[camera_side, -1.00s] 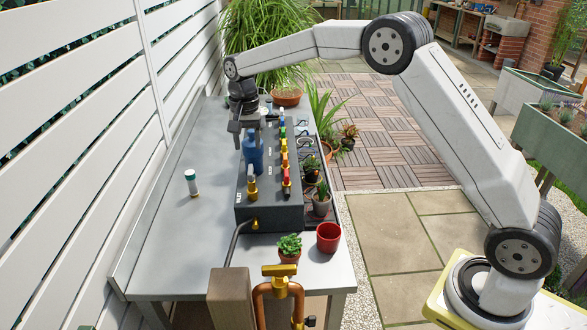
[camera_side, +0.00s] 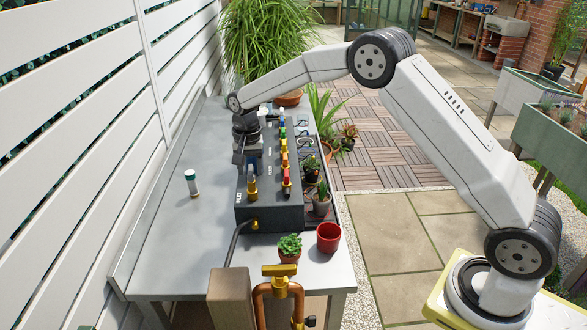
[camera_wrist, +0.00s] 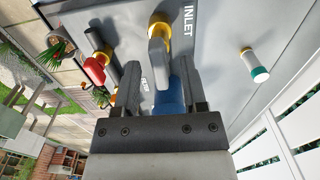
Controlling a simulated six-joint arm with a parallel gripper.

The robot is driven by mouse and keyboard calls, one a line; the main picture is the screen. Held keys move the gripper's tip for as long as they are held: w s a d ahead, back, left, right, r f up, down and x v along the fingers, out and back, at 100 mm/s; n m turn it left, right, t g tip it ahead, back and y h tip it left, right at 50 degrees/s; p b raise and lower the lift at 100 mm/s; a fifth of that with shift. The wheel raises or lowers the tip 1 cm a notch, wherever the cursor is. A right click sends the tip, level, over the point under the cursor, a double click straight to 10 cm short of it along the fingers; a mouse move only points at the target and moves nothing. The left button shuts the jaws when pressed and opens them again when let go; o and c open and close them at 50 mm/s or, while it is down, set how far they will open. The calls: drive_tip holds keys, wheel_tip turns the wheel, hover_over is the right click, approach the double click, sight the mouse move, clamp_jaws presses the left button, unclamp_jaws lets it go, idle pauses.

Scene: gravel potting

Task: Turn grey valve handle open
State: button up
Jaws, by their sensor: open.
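My gripper (camera_side: 246,148) is lowered over the dark panel box (camera_side: 270,214) on the bench. In the wrist view its two fingers (camera_wrist: 160,78) stand open and apart. A blue cylinder (camera_wrist: 173,98) shows between and below them, with a brass fitting (camera_wrist: 158,32) just beyond, beside the INLET lettering. Whether the fingers touch either one I cannot tell. A row of coloured valves runs along the box, with a red valve handle (camera_wrist: 95,70) left of the gripper in the wrist view.
A white and green tube (camera_side: 192,183) stands on the bench (camera_side: 160,235) left of the box. Small potted plants and a red pot (camera_side: 328,237) stand to the right and front. A white slatted fence (camera_side: 70,150) borders the left. The bench's left part is mostly clear.

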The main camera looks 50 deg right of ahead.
clamp_jaws()
